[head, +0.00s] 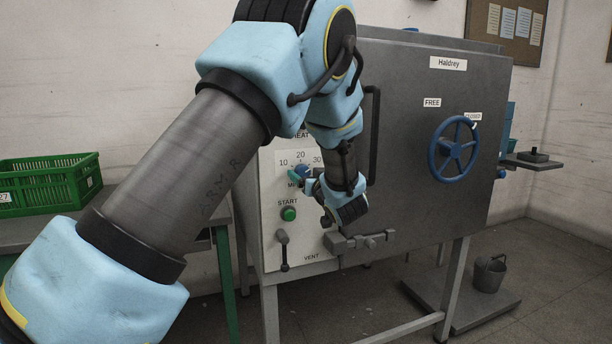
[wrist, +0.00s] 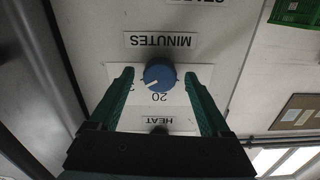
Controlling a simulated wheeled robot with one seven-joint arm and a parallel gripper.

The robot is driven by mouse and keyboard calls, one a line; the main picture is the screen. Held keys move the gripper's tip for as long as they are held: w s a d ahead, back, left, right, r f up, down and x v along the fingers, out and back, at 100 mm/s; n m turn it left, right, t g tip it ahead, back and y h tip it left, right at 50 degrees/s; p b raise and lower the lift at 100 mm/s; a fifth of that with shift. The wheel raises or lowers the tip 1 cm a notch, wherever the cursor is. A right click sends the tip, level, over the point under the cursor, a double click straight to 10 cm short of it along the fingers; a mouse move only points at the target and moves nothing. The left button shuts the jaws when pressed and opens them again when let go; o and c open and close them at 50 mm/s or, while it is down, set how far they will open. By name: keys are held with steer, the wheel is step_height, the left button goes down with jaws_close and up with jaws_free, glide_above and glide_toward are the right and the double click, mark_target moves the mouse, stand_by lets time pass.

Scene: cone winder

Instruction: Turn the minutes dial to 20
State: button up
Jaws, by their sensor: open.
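The minutes dial is a round blue knob (wrist: 160,75) with a white pointer mark, under the MINUTES label side of the panel in the upside-down wrist view. Its mark points down-left there, between the 20 (wrist: 158,97) and the partly hidden number to the left, off the 20. In the head view the blue dial (head: 303,169) shows below the numbers 10, 20 and 30, partly covered by my gripper. My gripper (wrist: 158,78) is open, with one green finger on each side of the dial and a gap to it on both sides.
The green START button (head: 289,214) and the VENT lever (head: 283,250) are below the dial. A HEAT label (wrist: 157,120) is near my gripper's palm. The door has a blue handwheel (head: 453,148) and a latch (head: 360,241). A green crate (head: 48,184) stands at left.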

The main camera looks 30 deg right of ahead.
steer(key=shift+c, duration=0.3)
jaws_close()
steer(key=shift+f+n+b, duration=0.15)
steer(key=shift+n+b, duration=0.15)
steer(key=shift+b, duration=0.2)
steer(key=n+b, duration=0.1)
steer(key=b, duration=0.1)
steer(key=shift+f+n+b, duration=0.1)
steer(key=shift+n+b, duration=0.25)
steer(key=shift+n, duration=0.05)
steer(key=n+b, duration=0.7)
steer(key=b, duration=0.1)
steer(key=shift+n+b, duration=1.1)
steer(key=shift+b, duration=0.3)
steer(key=shift+r, duration=0.25)
